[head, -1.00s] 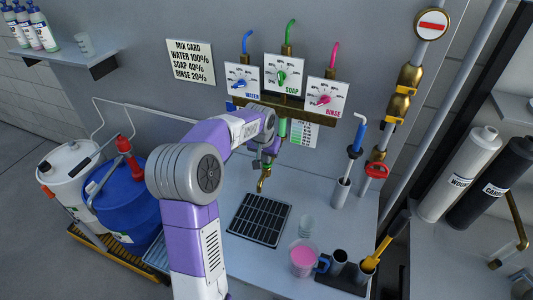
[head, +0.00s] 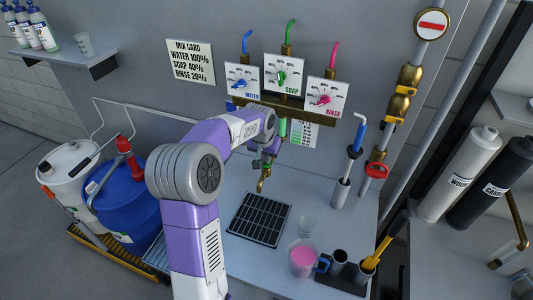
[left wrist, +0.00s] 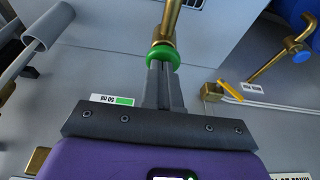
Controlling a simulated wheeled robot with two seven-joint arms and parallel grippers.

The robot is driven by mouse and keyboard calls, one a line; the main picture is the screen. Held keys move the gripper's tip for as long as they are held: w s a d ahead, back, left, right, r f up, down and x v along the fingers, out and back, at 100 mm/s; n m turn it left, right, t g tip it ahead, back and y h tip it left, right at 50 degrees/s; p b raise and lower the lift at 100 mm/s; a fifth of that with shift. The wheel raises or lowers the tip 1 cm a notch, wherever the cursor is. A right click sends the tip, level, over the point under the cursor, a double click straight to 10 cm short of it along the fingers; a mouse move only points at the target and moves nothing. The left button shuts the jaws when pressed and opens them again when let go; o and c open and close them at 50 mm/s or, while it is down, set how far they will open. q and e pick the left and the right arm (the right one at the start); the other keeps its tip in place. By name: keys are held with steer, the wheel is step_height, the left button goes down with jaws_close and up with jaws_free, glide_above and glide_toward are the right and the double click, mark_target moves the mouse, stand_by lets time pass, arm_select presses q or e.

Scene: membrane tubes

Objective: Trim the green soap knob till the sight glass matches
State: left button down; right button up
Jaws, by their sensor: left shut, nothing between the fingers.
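The soap dial has a green knob (head: 282,77) on a white plate, between the blue water knob (head: 240,83) and the pink rinse knob (head: 323,100). A green sight tube (head: 282,127) shows below the brass manifold, beside a card with green marks (head: 303,132). My left gripper is mostly hidden behind my own arm in the head view, below the manifold. In the left wrist view my left gripper (left wrist: 162,72) is shut and empty. Its tips are close to a green ring (left wrist: 163,56) on a brass pipe; I cannot tell whether they touch. My right gripper is out of view.
A mix card (head: 190,62) reads water 100%, soap 40%, rinse 20%. A brass spout (head: 264,180) hangs over a black drain grate (head: 258,219). Blue (head: 135,200) and white drums stand left.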

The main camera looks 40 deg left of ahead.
arm_select(q)
steer(key=shift+s+d+f, duration=0.1)
steer(key=shift+s+f, duration=0.1)
steer(key=shift+f, duration=0.2)
steer(key=shift+w+r+p, duration=0.1)
steer(key=shift+r+p, duration=0.4)
steer(key=shift+r, duration=0.1)
step_height(320, 180, up, 5)
steer(key=p, duration=0.2)
steer(key=shift+f+p, duration=0.15)
steer(key=shift+p, duration=0.25)
steer(key=a+v, duration=0.1)
steer(key=v, duration=0.7)
steer(key=shift+d+r, duration=0.45)
